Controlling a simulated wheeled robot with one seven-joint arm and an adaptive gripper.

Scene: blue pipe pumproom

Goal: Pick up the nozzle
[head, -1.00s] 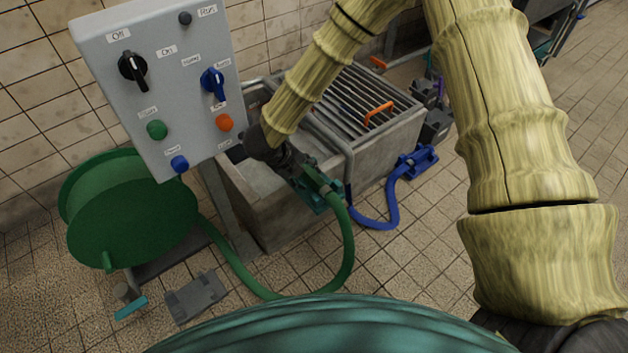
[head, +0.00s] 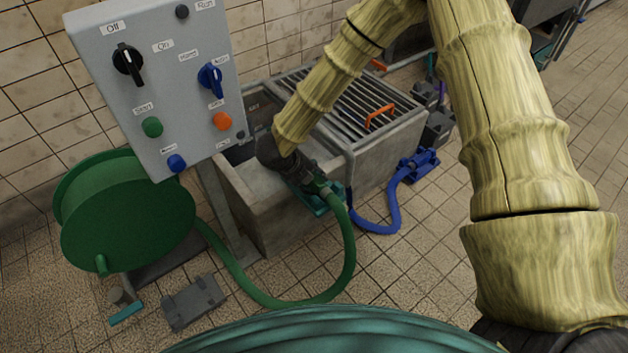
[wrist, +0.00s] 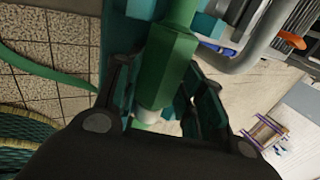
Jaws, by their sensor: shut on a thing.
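The green nozzle (wrist: 168,62) has a faceted green body and a pale collar. It is on the end of a green hose (head: 349,255). In the wrist view my gripper (wrist: 158,92) has dark fingers on both sides of the nozzle and is shut on it. In the head view my gripper (head: 303,175) is at the front edge of the grey trough, over a teal holder (head: 334,199). The nozzle is partly hidden there by my gripper. I cannot tell whether the nozzle still touches the holder.
A grey control panel (head: 195,110) stands at the left above a green hose reel (head: 125,215). The trough (head: 275,225) has a grating with an orange handle (head: 380,115). A blue hose (head: 393,208) lies right of it. A grey block (head: 193,301) is on the floor.

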